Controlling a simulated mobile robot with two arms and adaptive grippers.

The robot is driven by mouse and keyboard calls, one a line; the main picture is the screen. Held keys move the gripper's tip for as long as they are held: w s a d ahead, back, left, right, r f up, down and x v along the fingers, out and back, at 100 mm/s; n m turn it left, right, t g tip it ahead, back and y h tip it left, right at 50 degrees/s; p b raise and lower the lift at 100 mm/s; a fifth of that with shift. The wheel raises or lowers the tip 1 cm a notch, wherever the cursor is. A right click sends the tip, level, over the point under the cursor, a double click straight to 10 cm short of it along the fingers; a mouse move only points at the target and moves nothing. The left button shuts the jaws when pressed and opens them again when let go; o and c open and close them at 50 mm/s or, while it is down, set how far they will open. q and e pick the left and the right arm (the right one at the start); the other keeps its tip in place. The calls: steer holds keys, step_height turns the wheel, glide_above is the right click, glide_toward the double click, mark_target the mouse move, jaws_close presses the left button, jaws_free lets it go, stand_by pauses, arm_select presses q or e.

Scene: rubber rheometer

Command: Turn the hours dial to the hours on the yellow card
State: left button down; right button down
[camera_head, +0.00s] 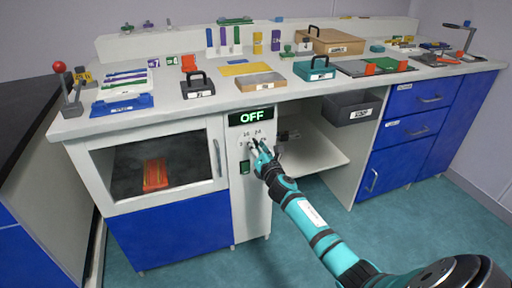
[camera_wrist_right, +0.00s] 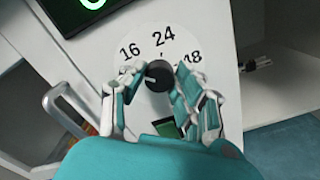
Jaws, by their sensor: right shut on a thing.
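The hours dial is a black round knob (camera_wrist_right: 160,75) on a white panel, with 16 and 24 printed above it. A number at its right, ending in 8, and marks at its left are partly hidden by fingers. A light mark on the knob faces left. My right gripper (camera_head: 259,147) is shut on the dial; its fingers (camera_wrist_right: 158,92) lie on both sides of the knob in the wrist view. A flat yellow sheet (camera_head: 246,69) lies on the bench top; I cannot read any hours on it. My left gripper is out of view.
A display (camera_head: 251,116) above the dial reads OFF in green. A green switch (camera_head: 244,167) sits below it. Left is a glass-fronted oven door with a handle (camera_head: 217,158). Right is an open bay with a shelf (camera_head: 318,157) and a dark bin (camera_head: 345,108).

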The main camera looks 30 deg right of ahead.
arm_select(q)
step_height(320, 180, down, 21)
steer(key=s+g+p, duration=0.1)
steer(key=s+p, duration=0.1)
steer(key=p, duration=0.4)
arm_select(e)
steer(key=shift+a+f+m, duration=0.1)
steer(key=shift+f+m, duration=0.1)
steer(key=shift+m, duration=6.75)
steer(key=shift+f+m, duration=0.2)
steer(key=shift+m, duration=6.75)
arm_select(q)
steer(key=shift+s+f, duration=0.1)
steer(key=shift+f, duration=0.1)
arm_select(e)
steer(key=c, duration=1)
jaws_free()
steer(key=shift+o, duration=0.2)
